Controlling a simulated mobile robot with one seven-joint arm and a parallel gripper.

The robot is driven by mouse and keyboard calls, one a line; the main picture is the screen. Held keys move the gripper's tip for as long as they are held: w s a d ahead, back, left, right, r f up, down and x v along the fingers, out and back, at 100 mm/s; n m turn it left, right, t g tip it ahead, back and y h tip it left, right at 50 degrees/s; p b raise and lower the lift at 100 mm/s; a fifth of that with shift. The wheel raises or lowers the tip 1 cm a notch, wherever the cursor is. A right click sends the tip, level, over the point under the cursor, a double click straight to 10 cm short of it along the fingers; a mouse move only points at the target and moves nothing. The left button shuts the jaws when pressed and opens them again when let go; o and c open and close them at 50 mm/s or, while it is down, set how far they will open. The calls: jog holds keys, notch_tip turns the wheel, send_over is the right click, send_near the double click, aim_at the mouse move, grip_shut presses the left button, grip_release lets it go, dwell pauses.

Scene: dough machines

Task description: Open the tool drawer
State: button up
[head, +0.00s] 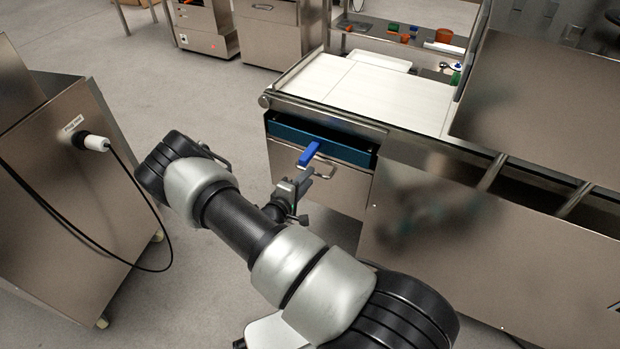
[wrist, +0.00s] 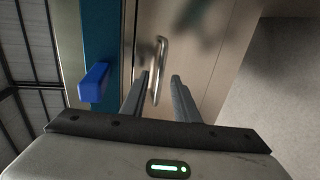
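Below the white-topped table, a dark recess holds a blue panel (head: 340,148) with a blue grip (head: 309,154) sticking out. Below it is a steel front (head: 342,190) with a metal bar handle (head: 325,174). The pictures do not label which is the tool drawer. My gripper (wrist: 161,75) faces the steel front. Its fingers are apart, and the bar handle (wrist: 160,62) shows between them, closer to the left finger; contact cannot be told. The blue grip (wrist: 94,82) is left of the fingers in the wrist view. In the head view my gripper partly covers the front.
A steel cabinet (head: 70,190) with a plug and hanging black cable (head: 165,240) stands at the left. A large steel machine (head: 480,260) adjoins the drawers at the right.

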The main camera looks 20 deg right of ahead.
jog(key=shift+x, duration=1.25)
grip_shut()
jog(key=f+v, duration=0.3)
jog(key=v, duration=1.1)
jog(key=a+f+p+v, duration=0.1)
jog(key=f+v, duration=0.2)
jog(key=v, duration=1.1)
jog(key=shift+s+a, duration=0.25)
jog(key=shift+s, duration=0.25)
grip_release()
